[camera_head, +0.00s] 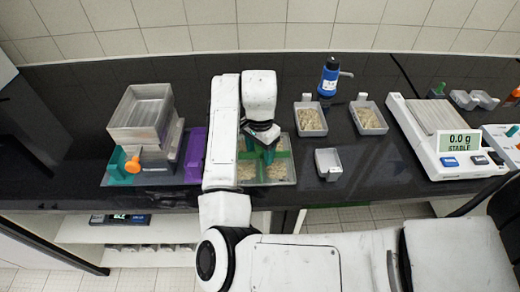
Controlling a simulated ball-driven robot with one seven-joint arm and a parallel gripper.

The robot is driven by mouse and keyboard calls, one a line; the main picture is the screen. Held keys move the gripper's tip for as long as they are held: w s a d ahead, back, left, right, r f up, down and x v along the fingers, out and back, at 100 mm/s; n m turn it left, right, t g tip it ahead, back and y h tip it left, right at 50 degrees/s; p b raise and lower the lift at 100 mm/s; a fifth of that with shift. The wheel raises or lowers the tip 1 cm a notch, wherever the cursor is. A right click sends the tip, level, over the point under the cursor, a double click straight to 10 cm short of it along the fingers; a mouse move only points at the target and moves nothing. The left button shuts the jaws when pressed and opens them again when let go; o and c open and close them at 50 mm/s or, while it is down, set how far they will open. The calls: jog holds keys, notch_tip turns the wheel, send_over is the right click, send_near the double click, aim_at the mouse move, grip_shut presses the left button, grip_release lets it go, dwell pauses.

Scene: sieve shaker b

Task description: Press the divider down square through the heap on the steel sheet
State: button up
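The steel sheet (290,181) lies on the dark bench at the middle of the head view, partly hidden by my arm. The green divider (279,155) is on it, with its crossing walls among the tan grainy heap (277,170). Grains show in separate patches between the walls. My gripper (262,152) points down over the middle of the divider, and its dark teal fingers overlap the divider in the picture. The picture is too small to tell whether the fingers grip it or whether the divider's lower edge touches the sheet.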

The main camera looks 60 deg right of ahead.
jog(key=shift+o, duration=0.2)
notch_tip(320, 180, up, 11)
jog(key=shift+f+p, duration=0.1)
jog(key=shift+p, duration=0.25)
dwell(0.4)
